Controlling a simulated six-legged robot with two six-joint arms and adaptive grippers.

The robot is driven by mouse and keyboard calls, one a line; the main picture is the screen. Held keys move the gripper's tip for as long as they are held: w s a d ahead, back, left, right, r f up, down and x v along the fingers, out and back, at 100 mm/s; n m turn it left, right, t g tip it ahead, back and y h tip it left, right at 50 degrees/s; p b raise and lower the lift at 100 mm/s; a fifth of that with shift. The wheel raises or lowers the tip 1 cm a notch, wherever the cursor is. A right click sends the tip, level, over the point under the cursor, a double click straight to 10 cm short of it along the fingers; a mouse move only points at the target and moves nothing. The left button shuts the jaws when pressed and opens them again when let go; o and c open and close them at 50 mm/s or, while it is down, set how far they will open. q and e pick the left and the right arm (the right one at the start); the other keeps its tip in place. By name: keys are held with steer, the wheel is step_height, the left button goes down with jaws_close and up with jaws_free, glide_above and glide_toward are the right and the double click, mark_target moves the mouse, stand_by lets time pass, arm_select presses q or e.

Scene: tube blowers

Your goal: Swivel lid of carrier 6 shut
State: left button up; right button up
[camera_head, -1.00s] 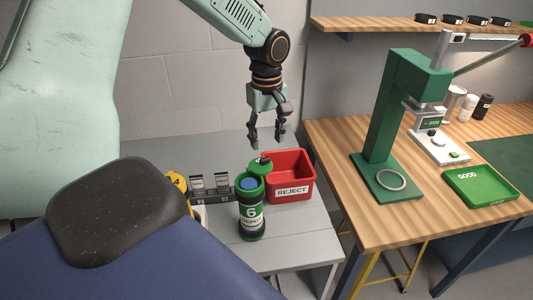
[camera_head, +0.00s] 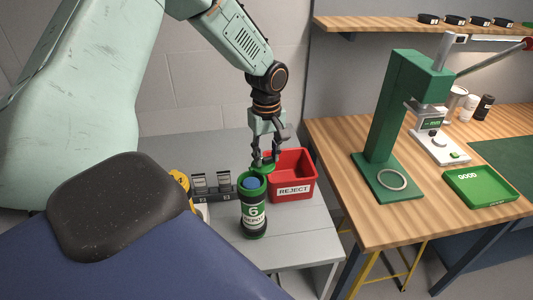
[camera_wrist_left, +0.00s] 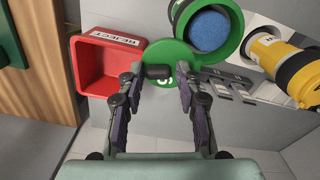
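Carrier 6 (camera_head: 253,222) stands upright on the grey table, a dark and green tube with a white label. Its top is open and something blue (camera_head: 252,183) shows inside; the open mouth also shows in the left wrist view (camera_wrist_left: 181,17). Its green lid (camera_wrist_left: 160,52) is swung out to the side of the mouth, towards the red bin, with a dark knob (camera_wrist_left: 158,72) on top. My left gripper (camera_head: 264,164) points down at the lid. In the left wrist view its fingers (camera_wrist_left: 160,82) are apart, one on each side of the knob, with gaps visible. My right gripper is out of view.
The red REJECT bin (camera_head: 291,191) stands close to the lid. A wooden bench with a green press (camera_head: 385,130) and a green GOOD tray (camera_head: 480,202) is at right.

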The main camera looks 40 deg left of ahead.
arm_select(q)
steer(key=shift+w, duration=0.1)
steer(key=c, duration=0.3)
steer(key=shift+d, duration=0.15)
jaws_close()
steer(key=shift+m, duration=0.3)
steer(key=shift+s+d+m, duration=0.25)
steer(key=shift+d+m, duration=0.2)
steer(key=shift+m, duration=0.55)
steer(key=shift+s+d+m, duration=0.2)
steer(key=shift+s+m, duration=0.05)
steer(key=shift+m, duration=0.55)
steer(key=shift+a, duration=0.1)
